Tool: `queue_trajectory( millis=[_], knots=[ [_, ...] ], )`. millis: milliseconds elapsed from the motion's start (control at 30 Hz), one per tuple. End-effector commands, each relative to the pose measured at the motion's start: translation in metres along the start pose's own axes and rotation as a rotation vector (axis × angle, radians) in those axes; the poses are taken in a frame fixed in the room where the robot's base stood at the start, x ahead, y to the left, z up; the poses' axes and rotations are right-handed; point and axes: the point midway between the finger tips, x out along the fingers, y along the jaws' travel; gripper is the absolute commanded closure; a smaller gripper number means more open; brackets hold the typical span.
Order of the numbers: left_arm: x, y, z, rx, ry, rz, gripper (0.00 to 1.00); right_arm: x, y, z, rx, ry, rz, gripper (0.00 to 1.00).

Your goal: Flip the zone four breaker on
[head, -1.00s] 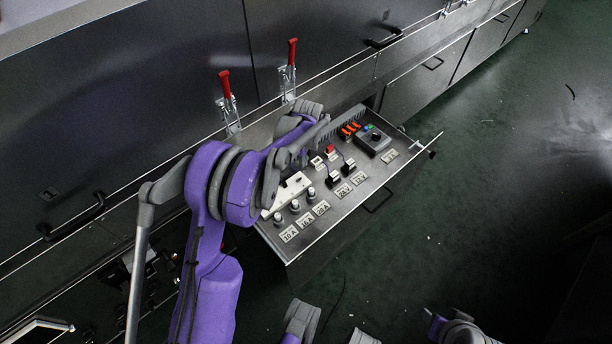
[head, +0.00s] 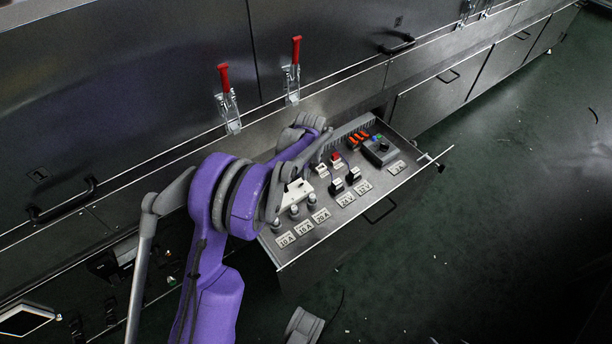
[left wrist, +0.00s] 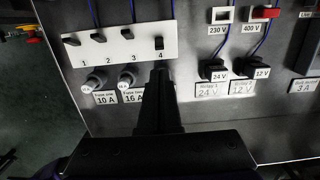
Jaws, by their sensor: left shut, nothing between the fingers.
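A white breaker panel (left wrist: 120,44) with a row of dark toggles numbered 1 to 4 lies in the open drawer. The zone four breaker (left wrist: 159,43) is the rightmost; its toggle looks longer and sits lower than those of breakers 1, 2 and 3. My left gripper (left wrist: 161,72) is shut and empty, its tips just below the number 4. Whether they touch the panel I cannot tell. In the head view the white panel (head: 299,190) is partly hidden by my left arm, and the fingertips are hard to make out.
Fuse holders (left wrist: 95,82) stand just below the panel. Relays (left wrist: 213,70), a white switch (left wrist: 222,14) and a red switch (left wrist: 265,12) lie to the right. Red-handled clamps (head: 228,98) stand behind.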

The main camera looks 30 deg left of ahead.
Motion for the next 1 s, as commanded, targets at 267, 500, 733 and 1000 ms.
queue_trajectory(
  millis=[267, 500, 733, 1000],
  knots=[
    [0.054, 0.000, 0.000, 0.000, 0.000, 0.000, 1.00, 0.018, 0.000, 0.004, 0.000, -0.004, 0.000, 0.50],
    [0.076, 0.000, 0.000, 0.000, 0.000, 0.000, 1.00, 0.023, 0.000, 0.005, 0.000, -0.005, 0.000, 0.50],
    [0.078, 0.000, 0.000, 0.000, 0.000, 0.000, 1.00, 0.023, 0.000, 0.005, 0.000, -0.005, 0.000, 0.50],
    [0.073, 0.000, 0.007, 0.000, 0.000, 0.000, 1.00, 0.017, 0.000, 0.004, 0.000, -0.004, 0.000, 0.50]
  ],
)
